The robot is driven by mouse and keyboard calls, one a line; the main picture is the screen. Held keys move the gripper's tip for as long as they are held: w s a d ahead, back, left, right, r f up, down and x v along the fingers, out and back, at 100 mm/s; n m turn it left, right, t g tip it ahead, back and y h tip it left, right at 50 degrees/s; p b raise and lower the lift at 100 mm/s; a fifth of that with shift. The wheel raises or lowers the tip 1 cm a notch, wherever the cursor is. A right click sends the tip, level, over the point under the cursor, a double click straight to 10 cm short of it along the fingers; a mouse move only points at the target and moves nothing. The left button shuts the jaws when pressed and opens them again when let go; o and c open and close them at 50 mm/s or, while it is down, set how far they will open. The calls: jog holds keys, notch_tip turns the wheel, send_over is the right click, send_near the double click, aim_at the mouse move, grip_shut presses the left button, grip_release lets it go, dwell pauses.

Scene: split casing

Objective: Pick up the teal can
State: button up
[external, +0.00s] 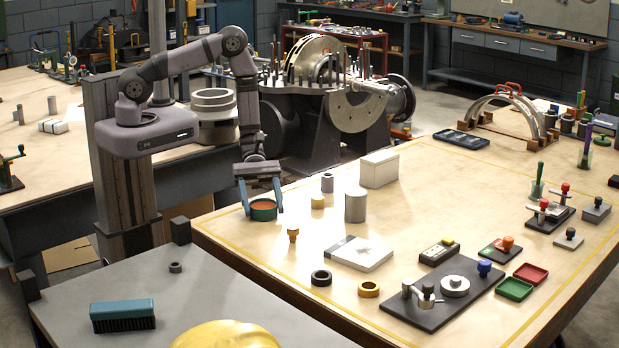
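The teal can (263,214) is short and round, with a reddish-brown top. It stands near the far left edge of the wooden table and looks upright. My gripper (264,208) points down at it from above. One teal finger is on the can's left side and the other on its right, with the can between them. The fingertips come down close to the can's sides. I cannot tell whether they touch it or whether the can is clear of the table.
On the wooden table (330,270), a grey ring (327,182), a yellow piece (318,202), a grey cylinder (355,206) and a white box (379,168) stand right of the can. A wooden-coloured knob (293,235) is nearer the camera. A large machine (315,100) stands behind.

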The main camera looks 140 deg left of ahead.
aim_at(263, 207)
jog(key=c, duration=0.8)
jog(key=shift+r, duration=0.25)
jog(key=shift+r+b, duration=1.35)
jog(key=shift+r, duration=3.45)
